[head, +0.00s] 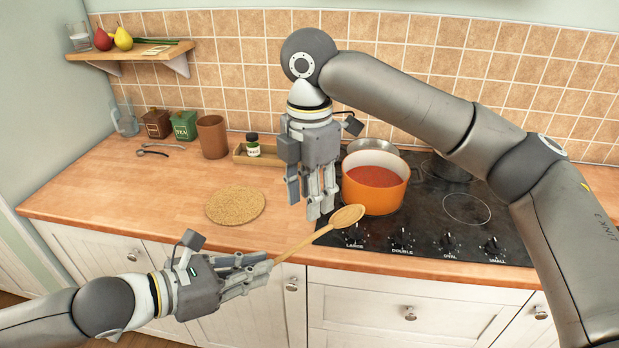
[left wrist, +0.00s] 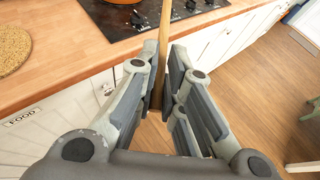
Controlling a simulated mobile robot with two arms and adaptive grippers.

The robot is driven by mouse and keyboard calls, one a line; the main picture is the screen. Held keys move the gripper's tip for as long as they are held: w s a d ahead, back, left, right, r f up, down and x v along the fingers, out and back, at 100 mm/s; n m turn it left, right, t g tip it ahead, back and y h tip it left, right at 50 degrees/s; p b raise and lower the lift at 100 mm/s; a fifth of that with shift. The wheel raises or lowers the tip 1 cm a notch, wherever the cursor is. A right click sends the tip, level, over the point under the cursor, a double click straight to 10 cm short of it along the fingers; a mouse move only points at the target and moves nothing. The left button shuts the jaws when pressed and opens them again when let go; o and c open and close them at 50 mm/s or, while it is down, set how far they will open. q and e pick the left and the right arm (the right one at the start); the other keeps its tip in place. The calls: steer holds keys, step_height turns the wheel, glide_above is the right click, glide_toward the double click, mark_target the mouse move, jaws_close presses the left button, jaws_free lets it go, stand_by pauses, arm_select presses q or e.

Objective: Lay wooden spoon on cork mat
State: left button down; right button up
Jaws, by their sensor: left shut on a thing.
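The wooden spoon (head: 318,232) is held by its handle in my left gripper (head: 262,270), at the front edge of the counter. Its bowl points to the upper right, towards the hob and the orange pot. In the left wrist view the handle (left wrist: 163,50) runs up between the fingers of my left gripper (left wrist: 160,90). The round cork mat (head: 235,206) lies bare on the counter, up and left of the left gripper. It also shows at the left edge of the left wrist view (left wrist: 12,50). My right gripper (head: 312,205) points down, left of the pot; its fingers look apart and empty.
The orange pot (head: 374,183) with red contents stands on the black hob (head: 460,215). Behind the mat are a wooden tray (head: 268,159) with a small jar, a brown cup (head: 212,137) and a green tea tin (head: 185,125). The counter around the mat is clear.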

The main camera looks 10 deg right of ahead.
mark_target(310, 240)
step_height(310, 240, down, 8)
steer(key=shift+f, duration=0.2)
jaws_close()
arm_select(q)
steer(key=c, duration=1.5)
jaws_free()
steer(key=shift+o, duration=0.2)
